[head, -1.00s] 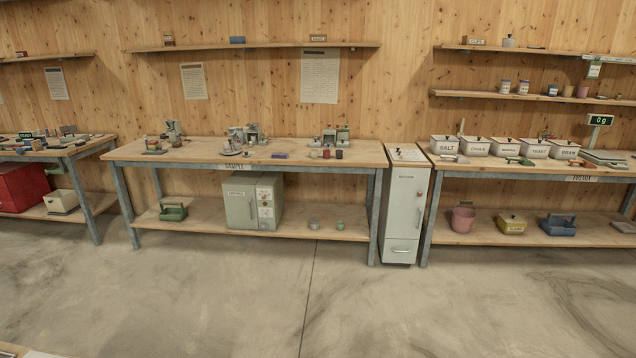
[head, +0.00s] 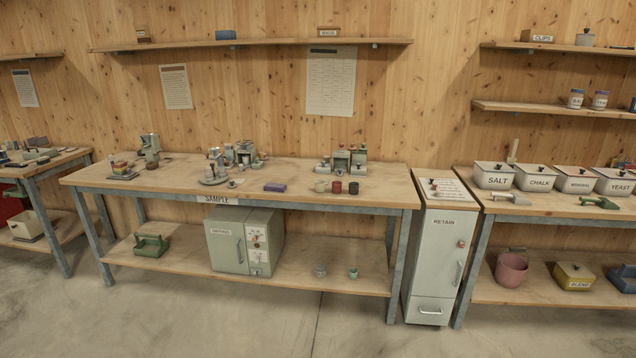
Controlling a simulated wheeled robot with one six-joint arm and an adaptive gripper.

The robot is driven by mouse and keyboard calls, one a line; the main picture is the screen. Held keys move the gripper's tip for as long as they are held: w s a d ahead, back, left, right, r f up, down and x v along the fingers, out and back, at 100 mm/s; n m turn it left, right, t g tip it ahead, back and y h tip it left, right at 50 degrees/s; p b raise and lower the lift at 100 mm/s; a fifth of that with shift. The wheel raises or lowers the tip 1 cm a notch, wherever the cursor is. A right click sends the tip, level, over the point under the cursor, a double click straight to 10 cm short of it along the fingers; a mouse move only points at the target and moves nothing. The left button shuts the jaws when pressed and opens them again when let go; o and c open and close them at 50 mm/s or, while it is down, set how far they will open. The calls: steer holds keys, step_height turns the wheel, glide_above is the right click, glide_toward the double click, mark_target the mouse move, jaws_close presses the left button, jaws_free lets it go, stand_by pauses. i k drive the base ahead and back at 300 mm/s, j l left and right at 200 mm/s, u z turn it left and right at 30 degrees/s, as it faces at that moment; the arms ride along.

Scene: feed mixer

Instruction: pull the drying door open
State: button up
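The drying oven (head: 245,240) is a pale green-grey box on the lower shelf of the middle bench. Its door (head: 227,246) is on the left of its front, with a small label and an upright handle (head: 240,251) near the door's right edge. The door is shut. A panel with knobs (head: 258,248) is to the right of the door. My gripper is not in view.
The bench (head: 330,200) marked SAMPLE stands over the oven, its legs at either end. A tall RETAIN cabinet (head: 437,255) stands beside the bench. The concrete floor (head: 240,320) in front is clear.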

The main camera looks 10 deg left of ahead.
mark_target(227, 244)
steer(key=i+u, duration=0.2)
steer(key=i, duration=0.7)
steer(key=i+l+u, duration=0.15)
steer(key=i, duration=0.75)
steer(key=i+j+u, duration=0.15)
steer(key=i+u, duration=0.3)
steer(key=i, duration=0.2)
steer(key=i+u, duration=0.45)
steer(key=i, duration=0.2)
steer(key=i+j+z, duration=0.2)
steer(key=i+j, duration=0.75)
steer(key=i, duration=0.1)
